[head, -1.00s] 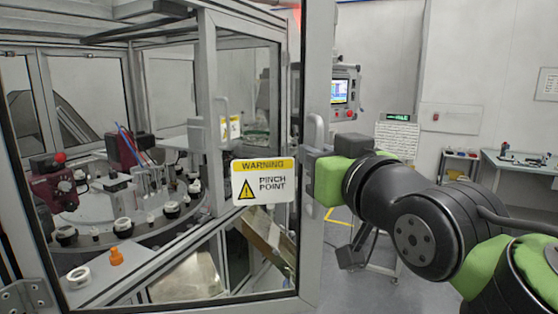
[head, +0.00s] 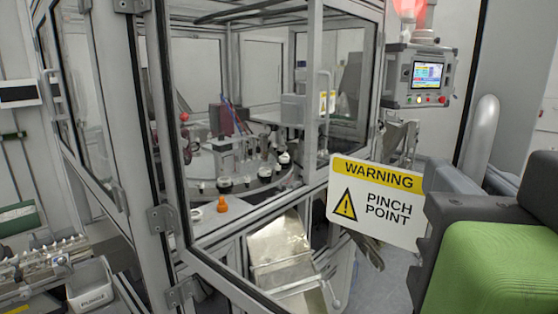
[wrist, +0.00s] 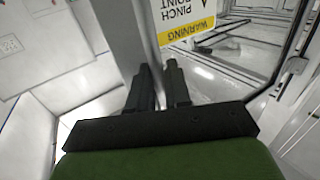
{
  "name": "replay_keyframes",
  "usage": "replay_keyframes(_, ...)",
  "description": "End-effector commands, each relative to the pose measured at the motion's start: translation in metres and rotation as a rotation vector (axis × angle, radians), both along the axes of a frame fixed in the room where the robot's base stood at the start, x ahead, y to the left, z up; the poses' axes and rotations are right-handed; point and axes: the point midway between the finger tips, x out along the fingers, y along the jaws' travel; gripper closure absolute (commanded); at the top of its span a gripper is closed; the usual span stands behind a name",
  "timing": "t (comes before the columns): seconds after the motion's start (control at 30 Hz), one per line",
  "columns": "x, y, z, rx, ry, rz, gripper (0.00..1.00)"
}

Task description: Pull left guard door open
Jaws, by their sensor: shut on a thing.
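The left guard door is a clear panel in a grey frame (head: 515,70), hinged at the left (head: 160,218) and swung out towards me. A yellow and white pinch point sign (head: 385,205) is on it. The grey loop handle (head: 482,140) stands on the frame at the right of the head view. My gripper (head: 455,182) is at the handle's lower part and shut on it, though its fingertips are partly hidden there.
Behind the door, the cell holds a round table (head: 260,180) with several caps, and an orange part (head: 222,205). A control panel (head: 425,75) hangs at the back right. A white bin (head: 92,290) and other equipment stand at the lower left.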

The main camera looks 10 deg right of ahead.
Motion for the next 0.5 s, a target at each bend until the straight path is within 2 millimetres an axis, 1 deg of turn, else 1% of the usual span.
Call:
replay_keyframes(0.4, -0.0017, 0.0034, 0.0010, -0.004, -0.002, 0.005, 1.00)
replay_keyframes(0.43, -0.0017, 0.0034, 0.0010, -0.004, -0.002, 0.005, 0.79)
replay_keyframes(0.5, -0.0017, 0.0034, 0.0011, -0.004, -0.002, 0.005, 0.69)
